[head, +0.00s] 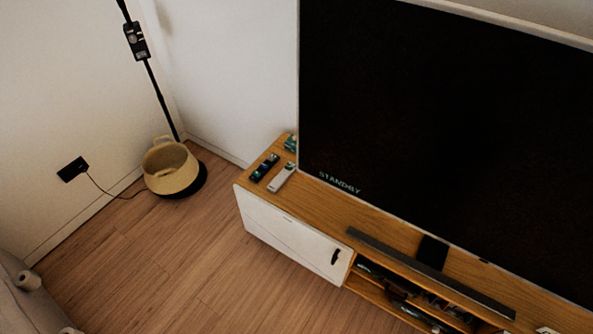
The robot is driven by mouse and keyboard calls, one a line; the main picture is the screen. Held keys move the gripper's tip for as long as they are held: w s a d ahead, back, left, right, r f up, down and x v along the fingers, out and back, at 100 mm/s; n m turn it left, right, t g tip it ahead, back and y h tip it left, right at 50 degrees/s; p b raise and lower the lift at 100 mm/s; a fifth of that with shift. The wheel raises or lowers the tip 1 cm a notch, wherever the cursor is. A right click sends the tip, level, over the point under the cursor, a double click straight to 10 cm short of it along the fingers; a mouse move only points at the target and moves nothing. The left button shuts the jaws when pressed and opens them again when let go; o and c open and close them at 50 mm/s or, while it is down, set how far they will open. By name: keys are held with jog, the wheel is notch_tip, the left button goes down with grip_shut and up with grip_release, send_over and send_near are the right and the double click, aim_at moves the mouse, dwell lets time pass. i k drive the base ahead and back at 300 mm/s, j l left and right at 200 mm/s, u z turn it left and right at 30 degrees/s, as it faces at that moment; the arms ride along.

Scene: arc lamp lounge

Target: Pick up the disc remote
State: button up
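Two remotes lie side by side on the left end of the wooden TV stand (383,217). One is a dark remote (265,167) with bluish parts, and the other is a pale grey or white remote (282,177) just to its right. I cannot tell from this view which is the disc remote. A small teal item (290,143) sits behind them, partly hidden by the television. My gripper is not in view.
A large television (440,110) showing STANDBY stands over the stand, with a soundbar (430,270) in front. A beige basket (172,168) sits by the lamp pole (158,95). A cord runs to a wall socket (72,169). Wooden floor left of the stand is clear.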

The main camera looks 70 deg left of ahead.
aim_at(284, 175)
jog(key=u, duration=2.7)
jog(key=i+j, duration=1.15)
jog(key=i, duration=0.15)
jog(key=i+j, duration=1.1)
jog(key=i, duration=0.2)
jog(key=i+j+z, duration=0.15)
jog(key=z, duration=0.25)
jog(key=i+j+z, duration=0.15)
jog(key=z, duration=0.25)
jog(key=i+j+z, duration=0.1)
jog(key=j+z, duration=0.15)
jog(key=z, duration=0.15)
jog(key=j+z, duration=0.2)
jog(key=z, duration=0.65)
jog(key=i+j, duration=0.05)
